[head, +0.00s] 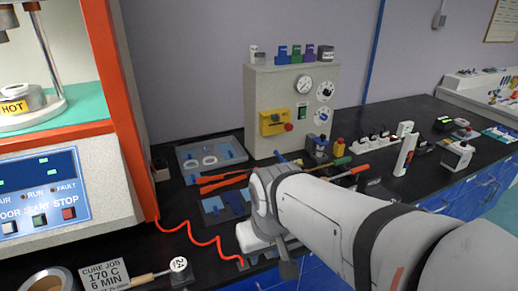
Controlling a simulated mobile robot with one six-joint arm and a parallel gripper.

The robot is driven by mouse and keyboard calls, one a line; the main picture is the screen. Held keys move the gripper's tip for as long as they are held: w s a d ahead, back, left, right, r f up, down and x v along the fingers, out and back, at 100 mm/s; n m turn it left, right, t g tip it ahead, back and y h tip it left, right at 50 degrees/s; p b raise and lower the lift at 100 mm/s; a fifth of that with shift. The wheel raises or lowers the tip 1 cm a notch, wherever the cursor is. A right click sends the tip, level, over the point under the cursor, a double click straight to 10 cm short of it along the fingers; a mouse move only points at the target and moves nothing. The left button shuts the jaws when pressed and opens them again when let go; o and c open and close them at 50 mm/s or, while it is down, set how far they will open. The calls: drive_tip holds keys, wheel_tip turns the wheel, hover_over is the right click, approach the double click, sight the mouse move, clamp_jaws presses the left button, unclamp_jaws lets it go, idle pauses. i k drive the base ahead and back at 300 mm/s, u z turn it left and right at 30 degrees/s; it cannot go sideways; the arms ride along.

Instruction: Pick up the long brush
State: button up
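My arm reaches in from the lower right, and my gripper (262,240) is over the front part of the black bench. Its fingertips cannot be made out, so I cannot tell whether it is open or holds anything. I cannot identify the long brush with certainty. Long thin tools, one with a red handle (352,172), lie on the bench behind my arm and are partly hidden by it. A wooden-handled tool (146,277) lies at the lower left, by the cure job sign.
A grey tray (183,153) and orange-red tongs (222,184) lie left of my arm. A grey cabinet with gauges (265,95) stands behind. The press with a HOT label (14,107) stands at left. Small devices crowd the right.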

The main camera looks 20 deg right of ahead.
sight(352, 172)
drive_tip(key=u, duration=2.3)
drive_tip(key=k, duration=2.8)
drive_tip(key=z, duration=2.15)
drive_tip(key=i, duration=1.05)
